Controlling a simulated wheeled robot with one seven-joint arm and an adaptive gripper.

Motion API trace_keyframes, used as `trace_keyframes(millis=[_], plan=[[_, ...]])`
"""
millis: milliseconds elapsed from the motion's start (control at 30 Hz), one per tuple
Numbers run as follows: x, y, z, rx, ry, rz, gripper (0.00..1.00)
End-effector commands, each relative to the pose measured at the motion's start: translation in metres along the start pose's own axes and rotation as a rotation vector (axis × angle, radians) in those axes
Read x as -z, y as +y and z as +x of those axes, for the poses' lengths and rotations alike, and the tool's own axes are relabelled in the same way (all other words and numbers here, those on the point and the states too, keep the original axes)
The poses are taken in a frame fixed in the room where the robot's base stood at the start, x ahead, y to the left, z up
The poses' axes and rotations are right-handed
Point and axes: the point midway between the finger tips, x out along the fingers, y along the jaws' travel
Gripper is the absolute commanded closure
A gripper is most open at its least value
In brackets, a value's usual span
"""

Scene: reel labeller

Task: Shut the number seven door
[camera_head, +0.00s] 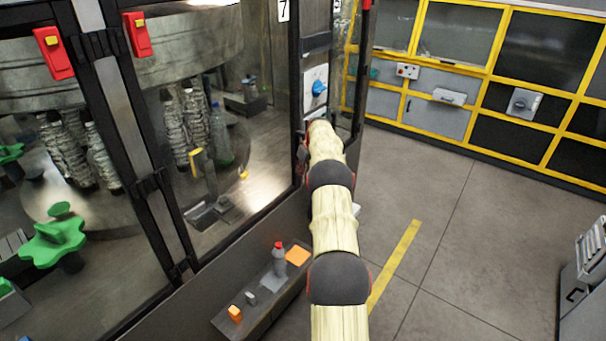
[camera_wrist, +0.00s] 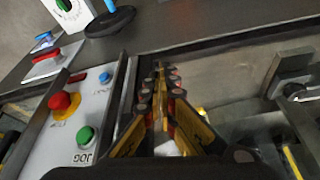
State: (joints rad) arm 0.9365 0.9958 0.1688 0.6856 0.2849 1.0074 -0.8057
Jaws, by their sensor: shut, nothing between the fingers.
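The number 7 plate (camera_head: 284,10) is at the top of the head view, beside a black upright of the glazed machine. A narrow dark-framed panel (camera_head: 360,70) stands right of it, seen almost edge-on, with a red piece at its top. I cannot tell for sure which leaf is the number seven door, or how far open it is. My gripper (camera_wrist: 162,75) is shut and empty in the wrist view, close to a dark frame bar. In the head view my arm hides most of the gripper, near the foot of the uprights. Contact with a door is not clear.
A control panel (camera_wrist: 72,125) with red and green buttons lies left of the fingers. A low ledge (camera_head: 262,305) holds a bottle and small blocks. Yellow-framed cabinets (camera_head: 440,118) stand at the back right.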

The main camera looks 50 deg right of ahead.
Motion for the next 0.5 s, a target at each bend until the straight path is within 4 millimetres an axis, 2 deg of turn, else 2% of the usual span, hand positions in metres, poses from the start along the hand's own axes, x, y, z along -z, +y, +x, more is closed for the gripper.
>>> trace_keyframes(millis=[500], plan=[[-0.005, 0.008, -0.079, 0.003, -0.008, 0.003, 1.0]])
